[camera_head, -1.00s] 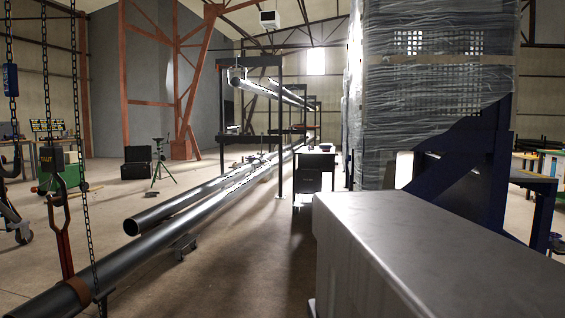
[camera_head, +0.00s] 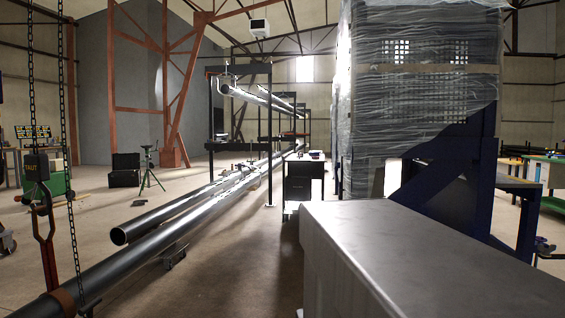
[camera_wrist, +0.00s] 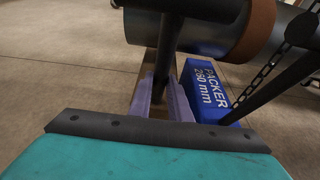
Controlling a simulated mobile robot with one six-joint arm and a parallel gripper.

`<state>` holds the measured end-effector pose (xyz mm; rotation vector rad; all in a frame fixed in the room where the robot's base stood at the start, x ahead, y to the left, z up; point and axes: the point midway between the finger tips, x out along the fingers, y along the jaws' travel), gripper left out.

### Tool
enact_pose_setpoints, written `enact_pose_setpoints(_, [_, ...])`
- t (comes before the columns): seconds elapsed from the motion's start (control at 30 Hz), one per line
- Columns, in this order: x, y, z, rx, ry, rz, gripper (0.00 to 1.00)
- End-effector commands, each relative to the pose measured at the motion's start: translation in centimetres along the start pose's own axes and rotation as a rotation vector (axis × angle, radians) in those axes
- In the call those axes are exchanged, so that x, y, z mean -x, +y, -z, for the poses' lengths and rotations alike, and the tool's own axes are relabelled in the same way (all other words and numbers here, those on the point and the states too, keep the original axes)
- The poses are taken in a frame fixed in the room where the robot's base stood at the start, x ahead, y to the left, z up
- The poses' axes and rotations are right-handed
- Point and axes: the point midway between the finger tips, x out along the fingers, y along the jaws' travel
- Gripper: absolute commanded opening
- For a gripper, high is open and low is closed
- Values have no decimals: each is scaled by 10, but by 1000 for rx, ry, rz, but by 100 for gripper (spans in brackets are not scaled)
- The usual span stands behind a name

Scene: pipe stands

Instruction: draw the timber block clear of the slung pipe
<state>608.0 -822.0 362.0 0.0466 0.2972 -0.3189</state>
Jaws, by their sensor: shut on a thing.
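In the wrist view, the dark slung pipe (camera_wrist: 190,28) crosses the top, with a rust-brown band (camera_wrist: 257,30) around it. My gripper (camera_wrist: 163,100) has pale purple fingers shut on the block close to the pipe. A dark upright bar (camera_wrist: 168,55) hides part of the grip. I cannot tell whether block and pipe touch. In the head view, the slung pipe (camera_head: 135,268) runs away from the lower left; my gripper and the block are not visible there.
A chain (camera_wrist: 268,78) and a slanting dark bar (camera_wrist: 272,92) are close right of the block. In the head view, a red lifting clamp (camera_head: 48,255) hangs at the pipe's near end. A second pipe (camera_head: 160,217) lies beside it. Bare floor (camera_head: 235,265) is open to the right.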

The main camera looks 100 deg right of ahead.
Motion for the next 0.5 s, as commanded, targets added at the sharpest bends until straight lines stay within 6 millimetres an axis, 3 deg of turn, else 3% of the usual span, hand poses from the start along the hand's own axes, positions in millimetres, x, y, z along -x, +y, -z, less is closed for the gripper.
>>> enact_pose_setpoints(0.5, [24,-1,5,-5,0,1,0])
